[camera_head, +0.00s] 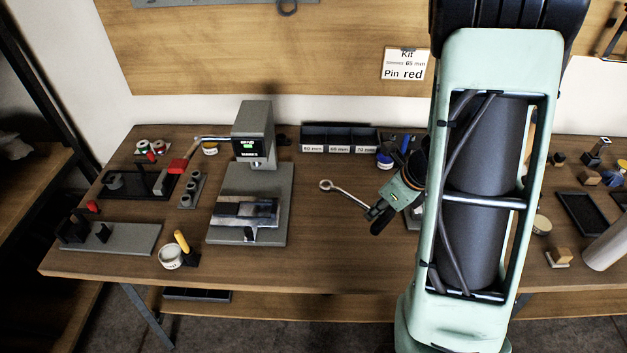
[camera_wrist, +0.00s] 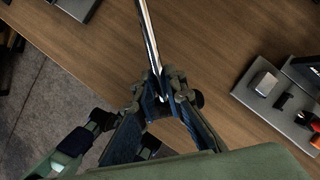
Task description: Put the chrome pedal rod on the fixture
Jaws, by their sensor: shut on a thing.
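The chrome pedal rod (camera_head: 345,193) is a shiny slim bar with a ring at its left end, held above the table in the head view. My gripper (camera_head: 375,213) is shut on its other end, right of the grey press. In the wrist view the rod (camera_wrist: 150,35) runs up out of the frame from between my fingers (camera_wrist: 158,90), and its ring is out of that frame. A grey plate with black upright blocks (camera_head: 130,239) lies at the table's front left and looks like a fixture. A dark plate with posts (camera_head: 128,187) lies behind it. I cannot tell which is the task's fixture.
The grey press (camera_head: 253,135) with a lit display stands between the rod and the left plates. A round white tin (camera_head: 170,257) and a yellow-handled tool (camera_head: 182,242) are near the front edge. Black bins (camera_head: 340,138) stand behind. The table's front middle is clear.

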